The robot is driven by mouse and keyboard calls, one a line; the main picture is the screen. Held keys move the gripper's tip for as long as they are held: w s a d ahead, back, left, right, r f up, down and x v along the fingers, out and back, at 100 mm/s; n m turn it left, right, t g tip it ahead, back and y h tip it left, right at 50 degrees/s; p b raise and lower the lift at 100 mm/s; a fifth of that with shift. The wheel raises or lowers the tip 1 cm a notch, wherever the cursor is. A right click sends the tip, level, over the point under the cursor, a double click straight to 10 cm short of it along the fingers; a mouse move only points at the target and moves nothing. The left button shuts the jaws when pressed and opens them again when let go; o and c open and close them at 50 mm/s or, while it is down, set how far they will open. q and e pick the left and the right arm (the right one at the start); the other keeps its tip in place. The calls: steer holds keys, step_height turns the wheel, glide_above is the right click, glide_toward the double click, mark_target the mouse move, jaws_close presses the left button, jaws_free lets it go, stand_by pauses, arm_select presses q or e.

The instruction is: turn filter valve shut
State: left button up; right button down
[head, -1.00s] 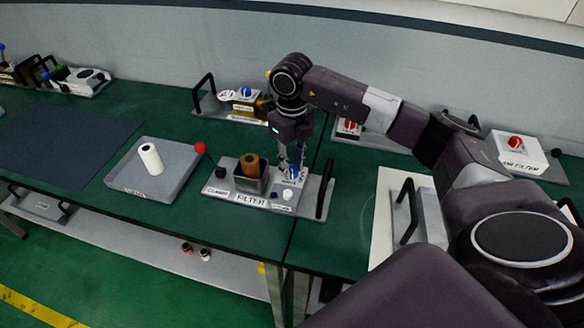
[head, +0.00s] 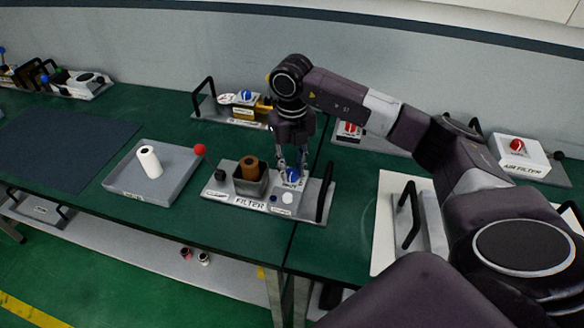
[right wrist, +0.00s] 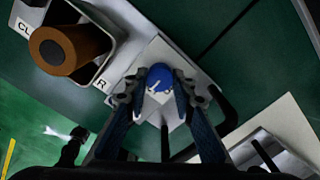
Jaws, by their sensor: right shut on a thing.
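The filter unit (head: 248,203) is a grey plate labelled FILTER, with a black handle at its right end. Its valve is a blue knob (head: 292,175) on the right part of the plate. It also shows in the right wrist view (right wrist: 159,77). My right gripper (head: 292,166) points down from above, with its fingers closed around the blue knob; the right wrist view shows a finger on each side of it (right wrist: 156,92). A brown cylinder (head: 250,163) stands in the square cup beside the valve. My left gripper is not in view.
A grey tray (head: 130,178) with a white roll (head: 149,161) lies to the left. A red ball-topped lever (head: 199,150) stands between tray and filter unit. Another unit with a blue knob (head: 245,95) is behind. The white AIR FILTER box (head: 518,152) is at right.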

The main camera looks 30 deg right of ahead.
mark_target(292, 173)
steer(key=c, duration=1.6)
jaws_free()
step_height(292, 173, up, 12)
steer(key=shift+r, duration=0.1)
